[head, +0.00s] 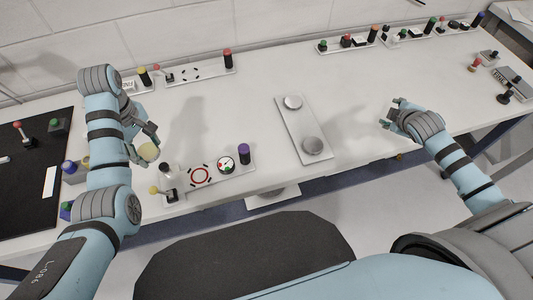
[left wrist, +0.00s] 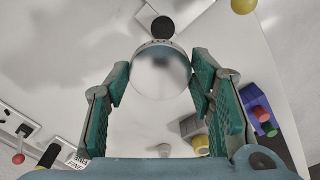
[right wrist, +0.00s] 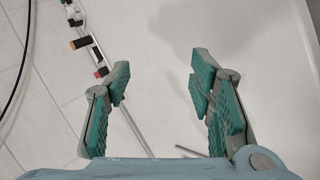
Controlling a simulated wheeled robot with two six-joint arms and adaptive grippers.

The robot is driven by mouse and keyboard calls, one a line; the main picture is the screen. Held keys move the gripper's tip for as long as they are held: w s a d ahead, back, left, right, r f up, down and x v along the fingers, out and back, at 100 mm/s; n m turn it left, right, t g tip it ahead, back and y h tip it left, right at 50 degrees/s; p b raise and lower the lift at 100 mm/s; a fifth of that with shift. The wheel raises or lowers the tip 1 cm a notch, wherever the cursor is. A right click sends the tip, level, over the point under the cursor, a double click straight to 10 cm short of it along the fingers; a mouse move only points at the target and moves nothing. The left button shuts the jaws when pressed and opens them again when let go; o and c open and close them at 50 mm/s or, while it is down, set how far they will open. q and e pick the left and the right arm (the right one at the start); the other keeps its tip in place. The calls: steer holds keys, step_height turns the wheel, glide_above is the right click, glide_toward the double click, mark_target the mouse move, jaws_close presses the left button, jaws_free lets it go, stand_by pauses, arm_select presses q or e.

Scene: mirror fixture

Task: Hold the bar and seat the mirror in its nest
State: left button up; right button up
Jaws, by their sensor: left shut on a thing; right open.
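My left gripper (head: 145,140) is at the left, above the white table. My right gripper (head: 395,115) is open and empty, right of the plate. It also shows open in the right wrist view (right wrist: 158,78).
Control strips (head: 198,70) (head: 347,42) line the back. A black mat (head: 35,200) is far left. The table between plate and right gripper is clear.

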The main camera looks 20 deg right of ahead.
steer(key=a+y, duration=0.2)
steer(key=a, duration=0.3)
steer(key=w+a+y, duration=0.1)
steer(key=a, duration=0.4)
steer(key=w+a+t+y, duration=0.1)
steer(key=a+y, duration=0.1)
steer(key=a, duration=0.3)
steer(key=shift+a+r+y, duration=0.25)
steer(key=shift+a+y, duration=0.05)
steer(key=shift+a, duration=0.1)
steer(key=a+y, duration=0.1)
steer(key=a, duration=0.1)
steer(key=a+r+y, duration=0.1)
steer(key=a, duration=0.2)
steer(key=a+r+y, duration=0.1)
steer(key=a, duration=0.1)
steer(key=shift+a, duration=0.25)
steer(key=s+a+y, duration=0.2)
steer(key=a, duration=0.4)
steer(key=y, duration=0.4)
glide_toward(243, 150)
steer(key=shift+m+g, duration=0.3)
steer(key=shift+g, duration=0.2)
steer(key=x, duration=0.7)
steer(key=d+x, duration=0.1)
steer(key=x, duration=0.3)
steer(key=shift+w+a+f, duration=0.1)
steer(key=shift+w+f, duration=0.4)
jaws_close()
